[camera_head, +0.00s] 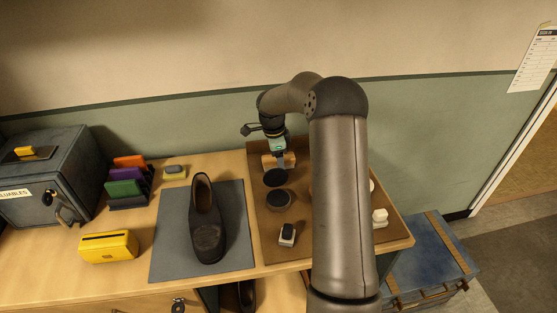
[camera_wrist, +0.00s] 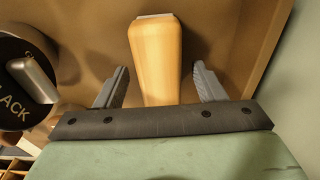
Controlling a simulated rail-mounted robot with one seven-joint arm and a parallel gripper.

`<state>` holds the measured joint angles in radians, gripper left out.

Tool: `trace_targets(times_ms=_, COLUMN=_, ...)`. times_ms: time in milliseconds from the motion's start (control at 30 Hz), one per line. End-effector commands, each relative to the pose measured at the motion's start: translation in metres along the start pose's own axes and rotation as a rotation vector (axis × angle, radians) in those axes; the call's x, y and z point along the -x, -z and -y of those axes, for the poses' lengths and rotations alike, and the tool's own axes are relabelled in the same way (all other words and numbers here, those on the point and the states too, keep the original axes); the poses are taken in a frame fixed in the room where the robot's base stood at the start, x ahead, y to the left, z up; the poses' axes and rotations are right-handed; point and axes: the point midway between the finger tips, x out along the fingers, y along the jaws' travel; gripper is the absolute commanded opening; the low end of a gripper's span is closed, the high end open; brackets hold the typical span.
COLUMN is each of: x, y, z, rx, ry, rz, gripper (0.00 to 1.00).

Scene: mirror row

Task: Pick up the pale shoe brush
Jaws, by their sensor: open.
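A pale wooden brush (camera_wrist: 156,50) with a whitish edge at its far end lies on the brown tray in the wrist view. In the head view, the pale wooden brush (camera_head: 267,161) shows at the tray's back, partly hidden by my gripper. My gripper (camera_wrist: 160,84) is open, with one finger on each side of the brush's near part and a gap on both sides. In the head view, my gripper (camera_head: 281,163) points down over the back of the tray. I cannot tell the exact height of the fingertips.
Dark round tins (camera_head: 278,199) and a small dark-and-white item (camera_head: 287,234) are on the brown tray (camera_head: 262,240). One tin (camera_wrist: 25,70) is left of the brush. A dark shoe (camera_head: 207,222) stands on a grey mat (camera_head: 170,246). The green wall is close behind.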

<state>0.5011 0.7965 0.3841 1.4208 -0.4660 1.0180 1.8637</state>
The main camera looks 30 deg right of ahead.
Motion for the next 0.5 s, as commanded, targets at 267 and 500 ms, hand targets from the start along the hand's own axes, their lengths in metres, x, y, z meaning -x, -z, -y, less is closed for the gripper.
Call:
trace_targets(times_ms=267, x=-0.0001, y=-0.0002, z=0.0, rx=0.0, ry=0.0, rz=0.0, gripper=0.33)
trace_targets(times_ms=500, x=0.0002, y=-0.0003, z=0.0001, rx=0.0, ry=0.0, rz=0.0, gripper=0.13)
